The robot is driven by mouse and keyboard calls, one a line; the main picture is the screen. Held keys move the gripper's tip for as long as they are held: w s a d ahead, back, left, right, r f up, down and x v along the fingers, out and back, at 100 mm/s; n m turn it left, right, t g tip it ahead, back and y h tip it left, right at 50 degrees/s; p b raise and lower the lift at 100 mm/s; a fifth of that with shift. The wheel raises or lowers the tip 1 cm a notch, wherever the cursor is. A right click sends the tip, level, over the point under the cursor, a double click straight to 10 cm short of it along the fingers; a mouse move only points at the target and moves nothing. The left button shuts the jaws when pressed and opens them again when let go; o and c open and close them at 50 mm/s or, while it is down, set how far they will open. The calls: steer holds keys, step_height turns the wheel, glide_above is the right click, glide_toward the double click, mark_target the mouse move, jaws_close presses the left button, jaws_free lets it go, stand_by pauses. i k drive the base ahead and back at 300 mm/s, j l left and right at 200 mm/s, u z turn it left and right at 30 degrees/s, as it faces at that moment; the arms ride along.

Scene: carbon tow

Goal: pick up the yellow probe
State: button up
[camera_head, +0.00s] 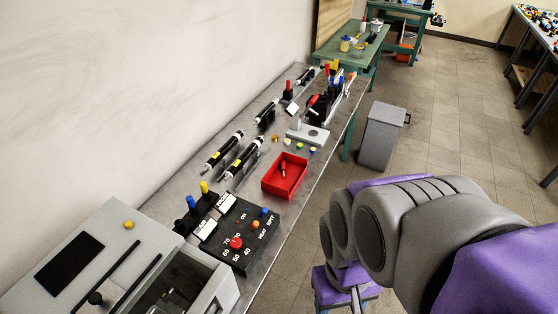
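A yellow-topped probe (204,187) stands upright in a black holder (197,212) on the grey bench, beside a blue-topped probe (191,202). Their lower parts are hidden in the holder. My arm comes in from the right, over the floor beside the bench. What looks like my gripper (345,290) shows at the bottom edge, right of the bench and apart from the probes. It is partly cut off, and I cannot tell whether it is open or shut.
A black control box (240,235) with knobs and a grey machine (115,265) flank the holder. A red tray (285,175), black cylindrical tools (240,160) and a tool rack (325,105) lie farther back. A grey bin (381,137) stands on the floor.

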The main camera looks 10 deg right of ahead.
mark_target(203, 186)
steer(key=u, duration=1.95)
steer(key=l+z, duration=0.1)
steer(key=z, duration=1.1)
steer(key=i+l+z, duration=0.4)
steer(key=i+z, duration=0.2)
steer(key=i, duration=0.15)
